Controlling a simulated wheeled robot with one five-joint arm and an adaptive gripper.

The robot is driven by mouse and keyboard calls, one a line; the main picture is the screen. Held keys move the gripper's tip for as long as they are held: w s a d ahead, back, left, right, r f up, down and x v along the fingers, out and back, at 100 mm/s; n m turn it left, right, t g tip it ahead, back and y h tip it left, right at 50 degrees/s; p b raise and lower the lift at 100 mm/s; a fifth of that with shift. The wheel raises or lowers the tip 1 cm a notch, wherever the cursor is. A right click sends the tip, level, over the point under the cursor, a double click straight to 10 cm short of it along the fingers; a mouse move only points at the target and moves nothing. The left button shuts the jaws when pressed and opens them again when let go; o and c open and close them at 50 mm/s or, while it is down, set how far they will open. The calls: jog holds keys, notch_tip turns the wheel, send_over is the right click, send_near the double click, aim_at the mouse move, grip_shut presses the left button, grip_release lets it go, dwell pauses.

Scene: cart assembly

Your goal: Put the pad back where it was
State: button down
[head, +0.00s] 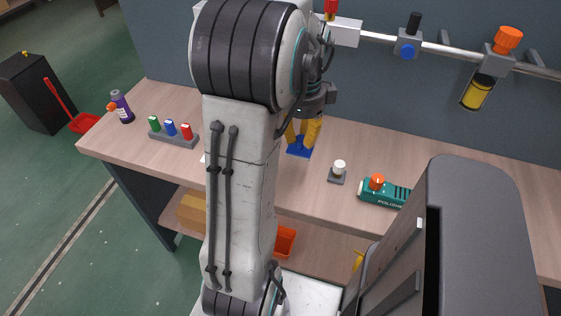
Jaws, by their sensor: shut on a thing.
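My gripper (303,134), with yellow fingers, points down over the workbench (250,194), just right of my upright arm. It is shut on a flat blue pad (299,149) at its fingertips. The pad is at or just above the bench top; I cannot tell if it touches. My arm and the fingers hide part of the area around it. A teal polisher (398,195) with an orange knob lies on the bench to the right.
A small grey base with a white knob (339,166) stands between pad and polisher. A grey rack (176,137) with green, blue and red pieces and a purple bottle (123,107) are at left. A pipe (385,38) with fittings runs along the back wall.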

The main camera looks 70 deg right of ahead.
jog(key=shift+w+a+f+b, duration=0.1)
jog(key=shift+w+a+f, duration=0.5)
jog(key=shift+f, duration=0.55)
jog(key=shift+w+a+f+b, duration=0.1)
jog(key=shift+w+a+f, duration=0.25)
jog(key=shift+w+f, duration=0.65)
jog(key=shift+w+a+f+b, duration=0.1)
jog(key=shift+w+a+f, duration=0.35)
jog(key=shift+f, duration=0.9)
jog(key=shift+s+f, duration=0.1)
jog(key=c, duration=1.2)
grip_release()
jog(key=shift+o, duration=0.2)
notch_tip(320, 180, up, 12)
jog(key=p, duration=0.1)
jog(key=shift+p, duration=0.4)
jog(key=shift+a, duration=0.1)
